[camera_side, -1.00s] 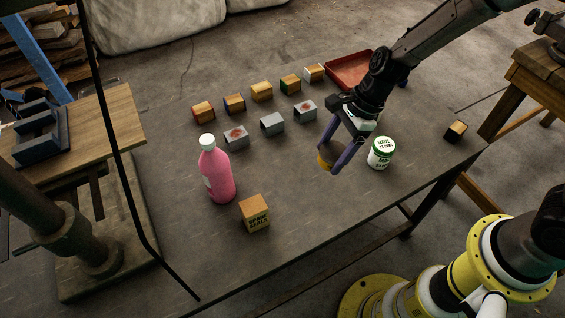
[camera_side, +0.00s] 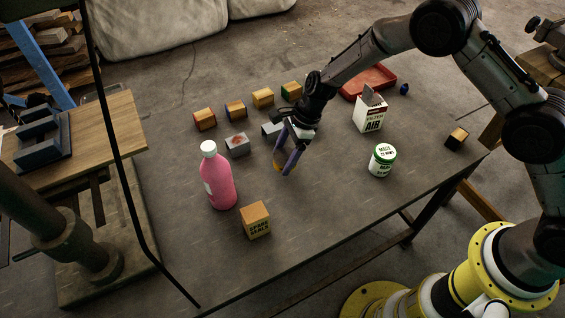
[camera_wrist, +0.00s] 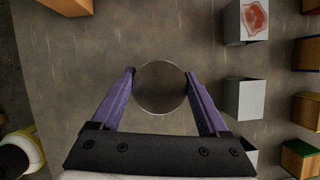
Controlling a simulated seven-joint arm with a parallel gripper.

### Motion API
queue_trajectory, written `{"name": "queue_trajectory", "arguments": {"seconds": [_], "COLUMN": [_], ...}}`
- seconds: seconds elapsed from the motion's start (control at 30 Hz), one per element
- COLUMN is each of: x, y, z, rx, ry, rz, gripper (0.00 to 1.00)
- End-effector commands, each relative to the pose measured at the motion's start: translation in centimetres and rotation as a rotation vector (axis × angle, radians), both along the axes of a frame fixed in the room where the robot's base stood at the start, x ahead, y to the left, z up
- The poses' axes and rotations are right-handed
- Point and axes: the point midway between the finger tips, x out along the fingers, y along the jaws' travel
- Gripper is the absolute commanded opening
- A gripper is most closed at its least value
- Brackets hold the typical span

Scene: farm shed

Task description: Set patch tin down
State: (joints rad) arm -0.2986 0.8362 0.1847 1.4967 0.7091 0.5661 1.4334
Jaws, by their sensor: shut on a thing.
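My gripper (camera_side: 284,168) is shut on a small round tin (camera_side: 278,158), which I take to be the patch tin. In the wrist view the tin's round, dull grey top (camera_wrist: 160,88) sits between the two fingertips. The tin is over the middle of the dark table (camera_side: 330,210), right of the pink bottle. I cannot tell how far its base is from the table top.
A pink bottle (camera_side: 218,178) and a seals box (camera_side: 256,219) stand to the left. A green-lidded jar (camera_side: 382,160), an air filter box (camera_side: 370,112) and a red tray (camera_side: 368,81) are right. Grey boxes (camera_side: 237,145) and coloured blocks (camera_side: 235,110) stand behind. The front middle is clear.

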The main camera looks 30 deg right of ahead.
Motion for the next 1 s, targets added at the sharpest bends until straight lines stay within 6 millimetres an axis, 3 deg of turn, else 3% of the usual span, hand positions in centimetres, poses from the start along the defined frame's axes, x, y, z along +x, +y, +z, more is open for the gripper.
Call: {"name": "queue_trajectory", "arguments": {"seconds": [0.3,0.67,0.7,0.8,1.0], "x": [0.4,0.4,0.4,0.4,0.3], "y": [0.2,0.2,0.2,0.2,0.2], "z": [-3.5,-3.8,-3.9,-3.8,-3.8], "rx": [-0.001,0.000,0.000,0.000,0.000], "ry": [0.000,0.000,0.000,0.000,0.000], "rz": [0.000,-0.001,-0.001,0.000,0.000], "gripper": [0.20,0.20,0.81,0.99,1.00]}}
